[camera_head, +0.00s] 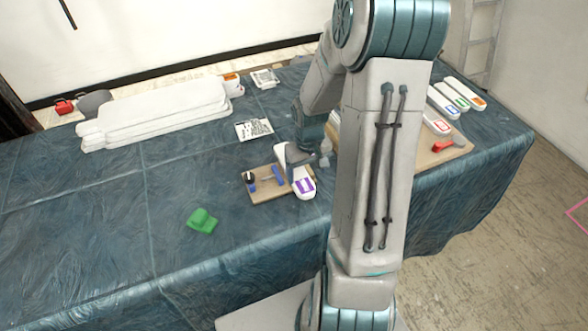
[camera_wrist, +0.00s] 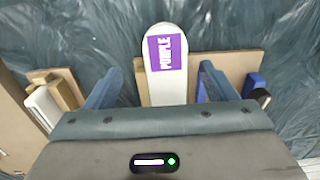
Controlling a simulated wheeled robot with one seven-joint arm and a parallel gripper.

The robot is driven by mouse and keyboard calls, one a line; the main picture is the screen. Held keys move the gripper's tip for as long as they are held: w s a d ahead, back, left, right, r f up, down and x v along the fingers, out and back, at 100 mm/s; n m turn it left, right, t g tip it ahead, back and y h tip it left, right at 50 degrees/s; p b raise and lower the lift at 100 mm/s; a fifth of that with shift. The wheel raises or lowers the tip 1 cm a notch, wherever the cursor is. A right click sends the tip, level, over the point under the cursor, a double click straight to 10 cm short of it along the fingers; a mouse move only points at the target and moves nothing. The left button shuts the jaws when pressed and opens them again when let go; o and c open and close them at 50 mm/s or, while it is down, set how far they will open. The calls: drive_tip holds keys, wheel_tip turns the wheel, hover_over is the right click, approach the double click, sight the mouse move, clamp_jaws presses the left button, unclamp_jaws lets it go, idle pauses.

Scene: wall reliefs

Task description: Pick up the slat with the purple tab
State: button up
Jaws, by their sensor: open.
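The slat with the purple tab (camera_head: 305,187) is white with a rounded end and lies on a small wooden board (camera_head: 266,197) on the table. In the wrist view the slat (camera_wrist: 154,35) points away from me, and its purple tab (camera_wrist: 165,52) reads PURPLE. My gripper (camera_wrist: 160,85) is open, with one finger on each side of the slat and a gap at both sides. In the head view my gripper (camera_head: 302,158) is over the slat's far part and hides some of it. I cannot tell the exact height of the fingers above the board.
A green object (camera_head: 202,221) sits nearer the front. White stacked slats (camera_head: 160,112) lie at the back left. More tabbed slats (camera_head: 458,95) lie right, beyond my arm.

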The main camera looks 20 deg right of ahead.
sight(305, 186)
drive_tip(key=shift+s+a+f, duration=0.1)
drive_tip(key=shift+a+f, duration=0.1)
drive_tip(key=shift+f, duration=1.1)
drive_tip(key=shift+s+a+f, duration=0.1)
drive_tip(key=shift+a+f, duration=0.05)
drive_tip(key=shift+f, duration=1.15)
drive_tip(key=c, duration=1.1)
